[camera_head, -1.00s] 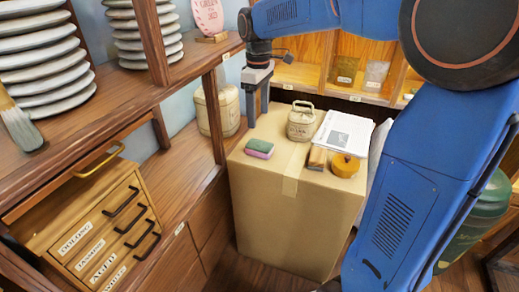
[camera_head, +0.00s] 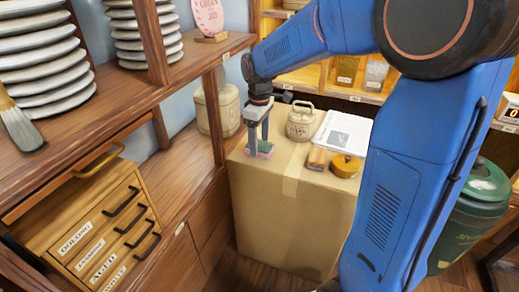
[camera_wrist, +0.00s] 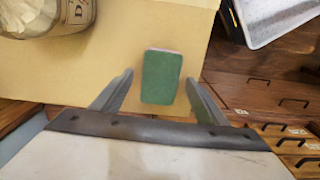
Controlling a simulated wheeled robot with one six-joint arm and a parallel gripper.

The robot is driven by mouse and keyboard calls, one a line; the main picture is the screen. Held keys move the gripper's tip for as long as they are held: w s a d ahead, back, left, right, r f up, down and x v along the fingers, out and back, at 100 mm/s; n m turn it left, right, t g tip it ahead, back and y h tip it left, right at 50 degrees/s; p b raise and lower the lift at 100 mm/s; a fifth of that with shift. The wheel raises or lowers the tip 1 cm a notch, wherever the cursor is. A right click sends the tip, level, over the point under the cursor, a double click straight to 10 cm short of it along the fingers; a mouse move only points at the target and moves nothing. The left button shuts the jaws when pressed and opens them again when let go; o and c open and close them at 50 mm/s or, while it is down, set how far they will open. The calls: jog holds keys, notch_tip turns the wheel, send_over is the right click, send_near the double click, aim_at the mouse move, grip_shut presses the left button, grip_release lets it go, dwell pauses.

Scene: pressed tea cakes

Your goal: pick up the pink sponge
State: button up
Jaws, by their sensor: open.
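My gripper (camera_head: 258,151) points down over the sponge and is open. In the wrist view its two fingers (camera_wrist: 158,88) stand on either side of the sponge, with gaps on both sides. I cannot tell how far the fingertips are above the box top.
The cardboard box (camera_head: 262,205) also bears a lidded canister (camera_head: 301,124), a white paper stack (camera_head: 343,133), a small brown block (camera_head: 317,158) and a round yellow object (camera_head: 345,166). A wooden shelf with stacked plates (camera_head: 42,62) stands close on the left.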

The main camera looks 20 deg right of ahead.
aim_at(259, 145)
jog(key=c, duration=1.1)
notch_tip(259, 145, up, 10)
jog(key=o, duration=0.4)
jog(key=c, duration=0.4)
jog(key=shift+o, duration=0.2)
